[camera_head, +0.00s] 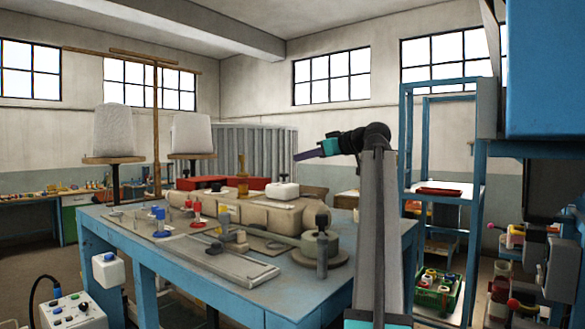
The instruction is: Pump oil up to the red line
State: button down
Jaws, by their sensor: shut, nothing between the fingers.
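I cannot make out a red line.
A blue shelf rack (474,215) stands right. A white control box (75,312) is front left.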

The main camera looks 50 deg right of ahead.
jog(key=shift+b+v, duration=0.6)
jog(key=shift+v, duration=1.55)
jog(key=shift+r, duration=0.1)
